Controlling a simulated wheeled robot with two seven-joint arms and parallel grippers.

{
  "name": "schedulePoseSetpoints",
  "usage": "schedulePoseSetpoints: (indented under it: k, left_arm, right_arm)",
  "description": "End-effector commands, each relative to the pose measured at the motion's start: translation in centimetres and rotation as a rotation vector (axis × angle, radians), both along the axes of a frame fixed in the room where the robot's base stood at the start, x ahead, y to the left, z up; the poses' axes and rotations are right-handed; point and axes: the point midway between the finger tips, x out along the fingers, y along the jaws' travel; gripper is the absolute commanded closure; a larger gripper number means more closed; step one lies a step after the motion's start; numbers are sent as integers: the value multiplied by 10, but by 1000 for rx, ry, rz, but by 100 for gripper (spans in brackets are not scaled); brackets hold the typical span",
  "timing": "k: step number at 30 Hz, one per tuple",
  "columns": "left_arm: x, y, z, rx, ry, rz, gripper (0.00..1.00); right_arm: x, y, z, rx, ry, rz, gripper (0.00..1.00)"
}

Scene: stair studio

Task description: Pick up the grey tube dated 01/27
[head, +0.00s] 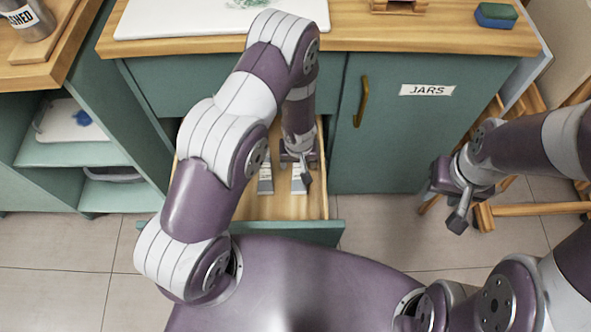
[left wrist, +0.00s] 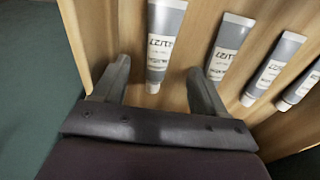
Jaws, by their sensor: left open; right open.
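Several grey tubes with white labels lie in an open wooden drawer (head: 245,207). In the left wrist view one tube (left wrist: 161,40) lies between the spread fingers of my left gripper (left wrist: 160,68), its white cap toward the palm. I see no contact. A second tube (left wrist: 229,45) lies just right of the right finger, with more tubes (left wrist: 270,68) beyond. The print is upside down and too blurred to read the dates surely. In the head view my left gripper (head: 298,160) is open, down in the drawer, partly hiding the tubes. My right gripper (head: 448,200) is open and empty, right of the drawer.
A green cabinet door labelled JARS (head: 428,90) stands right of the drawer. Wooden stool-like bars (head: 530,209) stand near my right gripper. Open shelves (head: 75,153) are at left.

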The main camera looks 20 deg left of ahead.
Motion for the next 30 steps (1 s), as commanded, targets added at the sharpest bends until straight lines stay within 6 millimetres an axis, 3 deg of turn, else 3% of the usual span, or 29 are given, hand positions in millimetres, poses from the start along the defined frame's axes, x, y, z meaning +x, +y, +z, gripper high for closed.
schedulePoseSetpoints:
  k: [5, 12, 18, 20, 24, 30]
  left_arm:
    - [3, 1, -18, 0, 1, 1, 28]
    - [12, 2, -61, -1, -1, 0, 28]
    - [12, 2, -58, 0, 0, 0, 28]
    - [12, 2, -58, 0, 0, 0, 44]
    - [12, 2, -57, 0, 0, 0, 89]
    - [12, 2, -57, 0, -1, 0, 89]
  right_arm:
    - [0, 0, -11, 0, -1, 0, 57]
    - [0, 0, -38, 0, -1, 0, 57]
    - [0, 0, -34, 0, -1, 0, 57]
    - [0, 0, -34, 0, -1, 0, 57]
    - [0, 0, -34, 0, -1, 0, 57]
    - [0, 0, -34, 0, -1, 0, 57]
